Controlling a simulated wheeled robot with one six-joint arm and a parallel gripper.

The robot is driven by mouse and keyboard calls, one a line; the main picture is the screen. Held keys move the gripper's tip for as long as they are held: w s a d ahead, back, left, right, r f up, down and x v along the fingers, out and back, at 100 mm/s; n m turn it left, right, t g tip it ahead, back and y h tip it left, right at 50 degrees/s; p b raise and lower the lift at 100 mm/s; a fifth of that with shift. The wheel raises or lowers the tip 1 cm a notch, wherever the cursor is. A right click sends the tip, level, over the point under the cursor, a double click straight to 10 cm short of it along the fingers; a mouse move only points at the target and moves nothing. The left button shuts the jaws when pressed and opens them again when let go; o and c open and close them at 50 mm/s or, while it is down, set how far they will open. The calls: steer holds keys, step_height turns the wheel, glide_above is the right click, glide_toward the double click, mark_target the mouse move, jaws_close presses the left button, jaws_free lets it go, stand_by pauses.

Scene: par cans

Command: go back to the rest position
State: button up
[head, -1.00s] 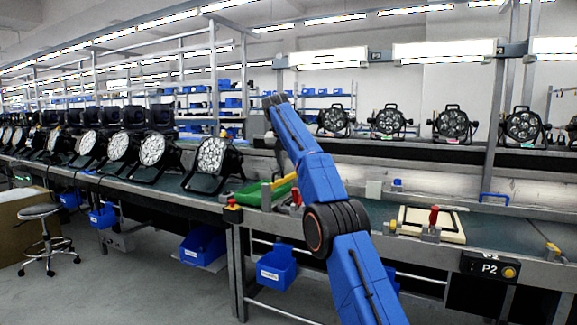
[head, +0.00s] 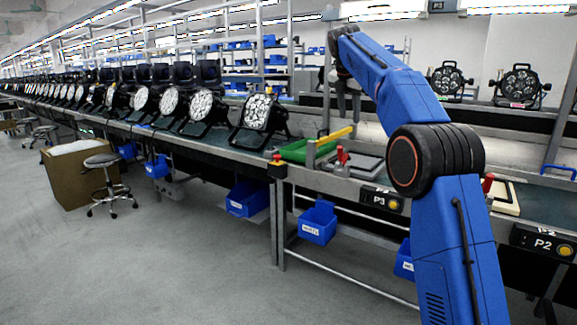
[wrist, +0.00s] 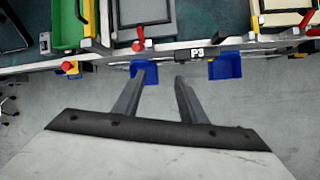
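My gripper (wrist: 160,76) is open in the wrist view. In the head view, my gripper (head: 347,100) hangs at the end of my raised blue arm, pointing down, over the bench area near the P3 station. It is small and partly behind the arm there, and I cannot see its tips clearly.
The long bench carries a row of par cans, the nearest one (head: 262,118) left of my arm. A green tray (head: 296,151) and a red-handled clamp (head: 341,158) sit on it. Blue bins (head: 318,222) hang below. A stool (head: 106,180) stands left. The floor in front is clear.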

steer(key=s+d+f+m, duration=0.2)
steer(key=s+m, duration=0.2)
steer(key=s, duration=0.6)
steer(key=s+d+f+m+y, duration=0.15)
steer(key=s+m, duration=0.35)
steer(key=s, duration=0.5)
steer(key=s+d+f+m, duration=0.2)
steer(key=s+m, duration=0.2)
steer(key=s, duration=0.7)
steer(key=s+f+m, duration=0.6)
steer(key=s+f, duration=0.7)
steer(key=s, duration=0.2)
steer(key=s+d+f+m, duration=0.1)
steer(key=s+f+m, duration=0.6)
steer(key=s+f, duration=0.6)
steer(key=shift+s+d+y, duration=0.15)
steer(key=shift+s+y, duration=0.3)
steer(key=shift+s, duration=0.8)
